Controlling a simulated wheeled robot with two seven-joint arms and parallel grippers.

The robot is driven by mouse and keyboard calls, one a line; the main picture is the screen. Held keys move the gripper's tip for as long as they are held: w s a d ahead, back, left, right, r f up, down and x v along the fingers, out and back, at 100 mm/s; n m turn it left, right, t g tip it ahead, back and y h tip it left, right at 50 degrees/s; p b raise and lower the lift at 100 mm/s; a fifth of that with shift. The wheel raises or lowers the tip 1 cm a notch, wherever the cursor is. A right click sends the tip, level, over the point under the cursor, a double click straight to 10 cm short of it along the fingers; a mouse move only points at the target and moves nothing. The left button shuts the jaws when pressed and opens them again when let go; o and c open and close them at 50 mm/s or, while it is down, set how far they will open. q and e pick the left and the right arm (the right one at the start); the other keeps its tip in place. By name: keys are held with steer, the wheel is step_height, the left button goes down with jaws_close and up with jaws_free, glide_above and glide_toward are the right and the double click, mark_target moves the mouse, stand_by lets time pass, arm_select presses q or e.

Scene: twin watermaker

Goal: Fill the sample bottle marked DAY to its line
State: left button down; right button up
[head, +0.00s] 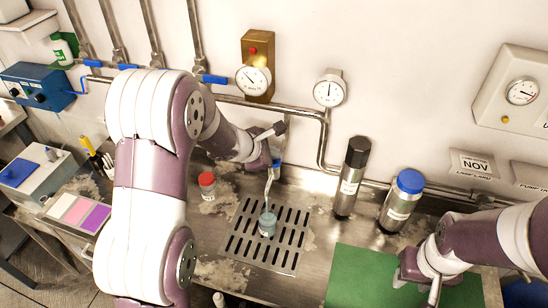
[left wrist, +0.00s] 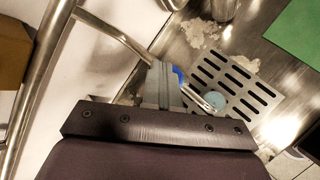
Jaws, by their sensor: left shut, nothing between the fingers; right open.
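A small grey-blue bottle (head: 267,224) stands on the slotted drain grate (head: 238,252), below a thin pale spout (head: 268,184). I cannot read any marking or see its fill line or level. In the left wrist view the bottle's round top (left wrist: 215,100) shows beside the spout's end (left wrist: 200,99). I cannot tell whether water is running. A blue tap lever (left wrist: 178,75) is close beside my left gripper (left wrist: 160,86). My left gripper, at the tap in the head view (head: 274,160), is shut and empty. My right gripper (head: 430,284) is open above the green mat (head: 350,270).
A red-capped container (head: 207,186) stands left of the grate. A tall dark cylinder (head: 350,180) and a blue-capped bottle (head: 401,202) stand to its right. Pipes (head: 310,112) and gauges (head: 329,89) line the wall.

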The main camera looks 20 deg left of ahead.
arm_select(q)
steer(key=shift+r+p, duration=0.7)
steer(key=shift+r, duration=0.2)
step_height(320, 180, up, 5)
steer(key=p, duration=0.4)
stand_by(0.6)
